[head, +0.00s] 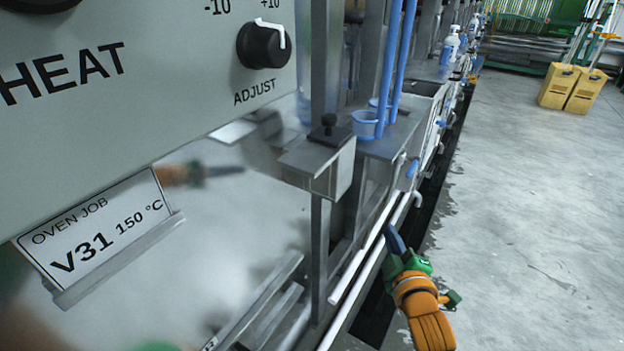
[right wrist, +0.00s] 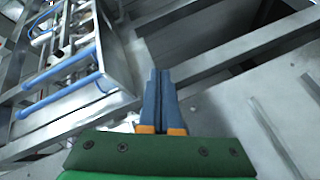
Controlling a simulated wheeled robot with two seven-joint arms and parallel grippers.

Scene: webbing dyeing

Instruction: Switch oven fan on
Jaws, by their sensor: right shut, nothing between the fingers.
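The grey oven control panel (head: 150,105) fills the upper left of the head view, close to me. It carries the word HEAT and a black ADJUST knob (head: 262,46) with a white pointer, between -10 and +10 marks. A dark round part shows cut off at the top left edge. No switch labelled for the fan shows. My right gripper (head: 391,232) is right of and below the panel, clear of it, beside the machine's lower rail. Its blue fingers are shut and empty in the right wrist view (right wrist: 160,98). My left gripper is not seen directly.
A job card (head: 100,228) reading V31 150 °C sits under the panel. Shiny metal below shows blurred reflections. Metal posts, blue tubes (head: 393,60) and a white rail (head: 362,250) run along the machine. Yellow containers (head: 558,86) stand far back; the floor at right is open.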

